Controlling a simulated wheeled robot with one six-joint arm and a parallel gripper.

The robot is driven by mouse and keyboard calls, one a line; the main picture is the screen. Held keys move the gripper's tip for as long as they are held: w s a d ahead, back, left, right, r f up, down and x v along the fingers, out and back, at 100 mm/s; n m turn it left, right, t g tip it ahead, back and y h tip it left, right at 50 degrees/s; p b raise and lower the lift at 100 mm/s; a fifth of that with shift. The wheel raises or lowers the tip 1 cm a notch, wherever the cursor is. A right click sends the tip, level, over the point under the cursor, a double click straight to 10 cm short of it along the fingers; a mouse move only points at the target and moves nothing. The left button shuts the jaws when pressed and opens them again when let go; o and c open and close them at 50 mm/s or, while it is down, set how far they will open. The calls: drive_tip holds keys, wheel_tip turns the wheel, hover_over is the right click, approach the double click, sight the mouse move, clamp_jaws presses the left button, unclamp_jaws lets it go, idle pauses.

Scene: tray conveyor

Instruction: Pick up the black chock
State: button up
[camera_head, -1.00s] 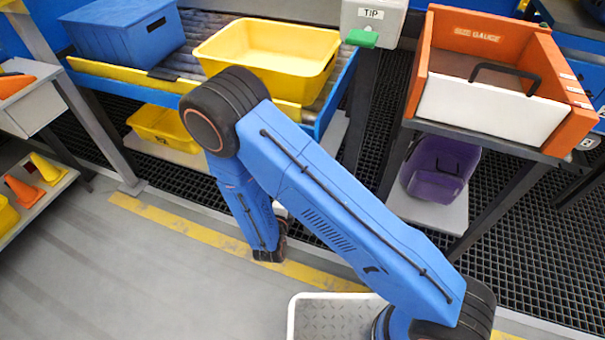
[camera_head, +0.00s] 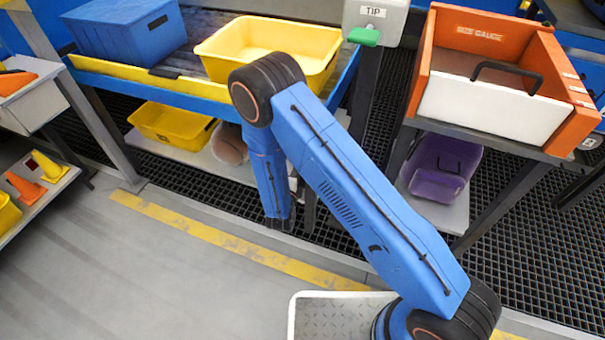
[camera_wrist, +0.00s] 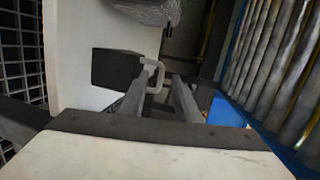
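In the wrist view, the black chock (camera_wrist: 116,68) is a dark block with a light grey loop handle (camera_wrist: 153,72) on its right side. It sits on a pale shelf surface (camera_wrist: 68,75). My gripper (camera_wrist: 164,80) points toward the handle with a gap between its two fingers. The left fingertip overlaps the handle in the picture; I cannot tell whether they touch. The chock does not show in the head view, and there my gripper is hidden behind my arm.
Conveyor rollers (camera_wrist: 275,70) lie to the right in the wrist view. In the head view, a yellow bin (camera_head: 172,126) and a brownish rounded object (camera_head: 230,145) are on the low shelf beneath the conveyor. A post (camera_head: 361,105) stands to the right.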

drive_tip(key=x, duration=0.3)
drive_tip(key=shift+w, duration=0.3)
drive_tip(key=shift+c, duration=0.3)
clamp_jaws()
idle(0.9)
